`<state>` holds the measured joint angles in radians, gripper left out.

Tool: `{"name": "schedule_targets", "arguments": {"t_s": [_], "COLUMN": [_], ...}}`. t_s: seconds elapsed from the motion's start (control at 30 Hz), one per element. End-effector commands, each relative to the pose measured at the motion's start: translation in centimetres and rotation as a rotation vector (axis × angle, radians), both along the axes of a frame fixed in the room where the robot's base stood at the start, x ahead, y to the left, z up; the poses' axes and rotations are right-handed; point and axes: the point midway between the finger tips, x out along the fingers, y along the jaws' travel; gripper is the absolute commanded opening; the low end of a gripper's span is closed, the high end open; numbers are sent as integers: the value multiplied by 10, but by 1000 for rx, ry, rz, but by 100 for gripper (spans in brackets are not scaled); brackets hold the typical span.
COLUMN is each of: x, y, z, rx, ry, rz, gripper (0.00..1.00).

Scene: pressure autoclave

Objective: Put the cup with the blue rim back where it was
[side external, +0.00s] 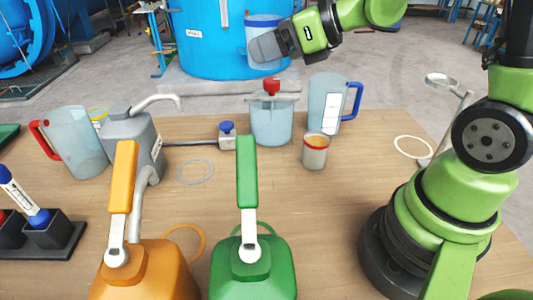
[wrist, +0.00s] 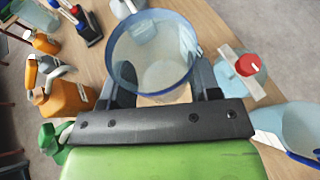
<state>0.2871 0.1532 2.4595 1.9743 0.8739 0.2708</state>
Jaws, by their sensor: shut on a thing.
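The clear cup with the blue rim (side external: 262,28) is held high above the back of the table, in front of the blue tank. It looks roughly upright. My gripper (side external: 266,48) is shut on it. In the wrist view the cup (wrist: 152,52) sits between the two fingers of my gripper (wrist: 163,82), and its open top with the blue rim faces the camera. The cup looks empty. Nothing in the pictures marks for certain where the cup stood before. A grey ring (side external: 195,171) and a cream ring (side external: 412,147) lie bare on the table.
Below stand a red-knobbed vessel (side external: 271,122), a blue-handled jug (side external: 328,103) and a red-rimmed cup (side external: 315,152). A red-handled jug (side external: 75,142), a yellow-rimmed cup (side external: 98,114) and a grey can (side external: 132,140) stand left. Orange (side external: 145,270) and green (side external: 255,270) cans fill the front.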

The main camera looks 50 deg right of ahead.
Motion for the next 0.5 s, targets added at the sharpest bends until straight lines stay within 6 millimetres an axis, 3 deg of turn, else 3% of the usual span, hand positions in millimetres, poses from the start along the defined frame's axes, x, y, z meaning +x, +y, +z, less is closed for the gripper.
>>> {"name": "schedule_targets", "arguments": {"t_s": [0.5], "x": [-4], "y": [-1], "z": [6], "rx": [1], "ry": [0], "rz": [-68], "gripper": [27]}}
